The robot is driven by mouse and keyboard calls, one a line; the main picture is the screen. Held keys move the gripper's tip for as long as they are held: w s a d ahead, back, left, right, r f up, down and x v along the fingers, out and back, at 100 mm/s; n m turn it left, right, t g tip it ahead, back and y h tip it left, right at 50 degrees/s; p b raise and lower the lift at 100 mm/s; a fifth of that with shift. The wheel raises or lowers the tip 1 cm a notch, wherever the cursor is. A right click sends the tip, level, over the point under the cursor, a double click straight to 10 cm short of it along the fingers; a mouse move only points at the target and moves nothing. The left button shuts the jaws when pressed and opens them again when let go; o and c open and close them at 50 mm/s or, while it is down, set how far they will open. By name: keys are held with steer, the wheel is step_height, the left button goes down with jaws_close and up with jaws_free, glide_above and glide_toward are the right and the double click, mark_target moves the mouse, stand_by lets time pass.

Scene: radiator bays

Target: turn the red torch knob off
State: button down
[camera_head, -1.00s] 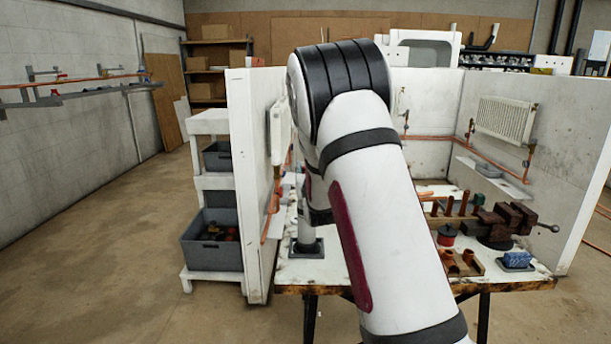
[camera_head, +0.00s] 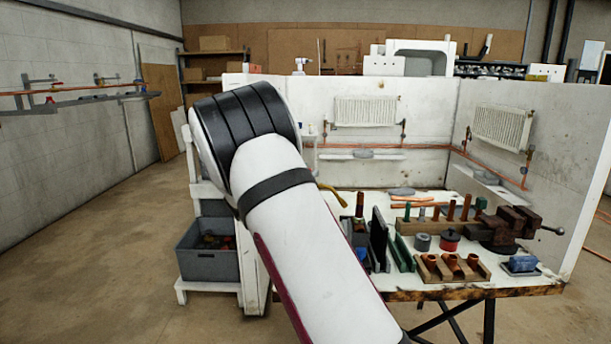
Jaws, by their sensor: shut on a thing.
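I cannot make out the red torch knob in this view. A thin yellow-brown curved tube (camera_head: 331,194) shows just right of my arm, over the bench; it may be part of the torch, but I cannot tell. My white arm with black bands crosses the view from the bottom centre up to the left. Its far end and my gripper are hidden behind the arm's own black-banded joint.
The workbench (camera_head: 470,292) holds a vise (camera_head: 508,228), a red round tin (camera_head: 450,238), a wooden block with copper fittings (camera_head: 432,270) and a blue item (camera_head: 522,263). White partition walls with radiators (camera_head: 365,111) enclose its back and right. A grey bin (camera_head: 210,262) stands left.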

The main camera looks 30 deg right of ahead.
steer(key=shift+m+g+h+b, duration=0.4)
steer(key=shift+m+g, duration=0.5)
steer(key=shift+g, duration=0.7)
steer(key=c, duration=1.3)
jaws_free()
steer(key=a, duration=0.4)
steer(key=s+a, duration=0.1)
steer(key=a, duration=0.3)
steer(key=s+a, duration=0.1)
steer(key=a, duration=0.2)
steer(key=shift+s+a, duration=0.1)
steer(key=shift+a, duration=0.3)
steer(key=shift+r, duration=0.15)
